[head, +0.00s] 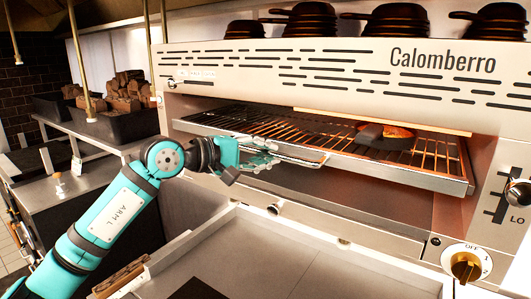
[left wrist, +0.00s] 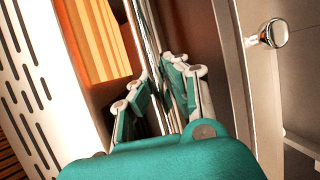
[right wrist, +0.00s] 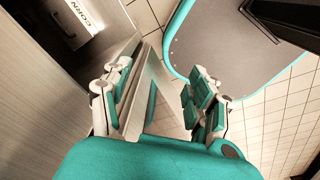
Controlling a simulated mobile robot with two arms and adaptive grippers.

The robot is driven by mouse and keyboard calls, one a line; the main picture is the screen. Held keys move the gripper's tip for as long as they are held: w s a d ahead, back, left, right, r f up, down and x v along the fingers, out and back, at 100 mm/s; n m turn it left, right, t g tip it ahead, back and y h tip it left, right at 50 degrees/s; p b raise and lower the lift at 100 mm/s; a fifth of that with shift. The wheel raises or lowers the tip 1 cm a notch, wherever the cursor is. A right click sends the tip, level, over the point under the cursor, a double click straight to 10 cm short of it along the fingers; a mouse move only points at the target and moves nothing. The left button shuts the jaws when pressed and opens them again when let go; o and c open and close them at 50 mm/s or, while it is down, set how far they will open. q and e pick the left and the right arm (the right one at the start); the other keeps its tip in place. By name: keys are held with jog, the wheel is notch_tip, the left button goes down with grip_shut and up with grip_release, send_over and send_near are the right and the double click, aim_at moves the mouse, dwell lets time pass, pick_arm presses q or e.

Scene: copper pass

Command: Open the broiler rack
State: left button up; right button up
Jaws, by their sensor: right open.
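The broiler rack (head: 400,172) is a wire grate with a steel front edge, inside the broiler opening. A pan with food (head: 384,136) sits on its right part. A metal loop handle (head: 303,156) sticks out from its front; the bar (left wrist: 152,50) also shows in the left wrist view. My left gripper (head: 268,152) is at the left part of this handle, its fingers on both sides of the bar and closed on it. The fingers hide part of the handle. My right gripper (right wrist: 157,92) is open and empty, away from the rack, over the floor.
The broiler housing (head: 330,75) carries stacked pans (head: 305,18) on top. A control knob (head: 466,265) is at the lower right. A pale counter (head: 250,250) lies below the rack. Dark bins of wood (head: 120,95) stand at left.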

pick_arm(q)
grip_shut()
jog(key=shift+s+a+f+b, duration=0.1)
jog(key=shift+s+a+b, duration=0.2)
jog(key=shift+b, duration=0.15)
jog(key=s+a+b, duration=0.6)
jog(key=s+b, duration=0.1)
jog(key=s, duration=0.2)
jog(key=s+a+b, duration=0.6)
jog(key=s, duration=0.4)
jog(key=shift+s+a+r+b, duration=0.15)
jog(key=shift+a+r+b, duration=0.05)
jog(key=shift+a+b, duration=0.2)
jog(key=o, duration=0.7)
grip_release()
jog(key=shift+o, duration=0.2)
